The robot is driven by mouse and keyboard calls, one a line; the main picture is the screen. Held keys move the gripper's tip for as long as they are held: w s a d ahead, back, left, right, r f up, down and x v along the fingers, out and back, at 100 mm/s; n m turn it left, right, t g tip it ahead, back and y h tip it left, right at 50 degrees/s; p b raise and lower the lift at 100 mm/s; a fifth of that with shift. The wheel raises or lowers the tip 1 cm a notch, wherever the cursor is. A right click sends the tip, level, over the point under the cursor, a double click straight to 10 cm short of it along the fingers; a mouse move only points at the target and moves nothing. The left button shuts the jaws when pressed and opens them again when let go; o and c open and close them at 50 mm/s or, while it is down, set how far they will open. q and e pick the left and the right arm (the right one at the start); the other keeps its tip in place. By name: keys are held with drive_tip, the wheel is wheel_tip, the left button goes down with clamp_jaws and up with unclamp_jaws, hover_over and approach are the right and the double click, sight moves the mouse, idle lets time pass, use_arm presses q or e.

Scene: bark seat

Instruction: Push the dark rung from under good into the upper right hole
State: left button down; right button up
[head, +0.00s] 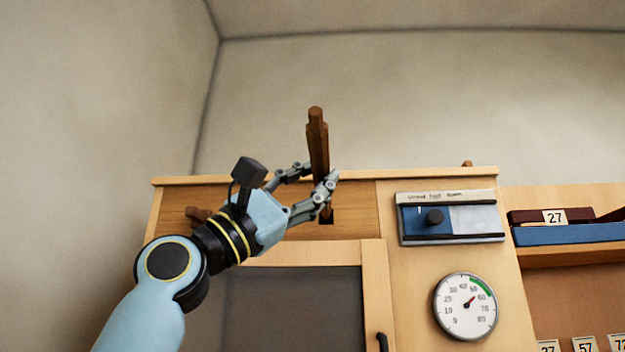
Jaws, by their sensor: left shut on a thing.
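A dark brown rung (317,140) stands nearly upright in the picture, its top end above the cabinet's top edge. My left gripper (308,180) is shut on its lower part. A dark square hole (327,217) shows in the upper wooden panel just below the fingers, at the panel's right. The fingers hide the rung's lower end, so I cannot tell whether it touches the hole. Another brown rung end (197,215) sticks out at the panel's left, partly behind my wrist. I see no label reading "good". My right gripper is not in view.
A dark door (290,305) lies below the panel. Shelves with a blue tray (565,233) and number tags stand at far right.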

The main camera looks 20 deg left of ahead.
use_arm(q)
drive_tip(key=shift+w+a, duration=0.1)
drive_tip(key=shift+w, duration=0.15)
drive_tip(key=shift+w+a, duration=0.1)
drive_tip(key=shift+w, duration=0.25)
drive_tip(key=shift+w+a+b, duration=0.1)
drive_tip(key=shift+w+b, duration=0.3)
drive_tip(key=shift+b, duration=0.05)
drive_tip(key=shift+w+a, duration=0.1)
drive_tip(key=shift+w, duration=0.3)
idle(0.4)
drive_tip(key=shift+w+a+b, duration=0.2)
drive_tip(key=shift+w+b, duration=0.3)
drive_tip(key=shift+w, duration=0.1)
drive_tip(key=shift+w+a, duration=0.1)
drive_tip(key=shift+w, duration=0.25)
drive_tip(key=shift+w+a+b, duration=0.25)
drive_tip(key=shift+w+b, duration=0.65)
drive_tip(key=shift+w, duration=0.1)
drive_tip(key=shift+w+a+b, duration=0.2)
drive_tip(key=shift+w+b, duration=0.15)
drive_tip(key=shift+w, duration=0.25)
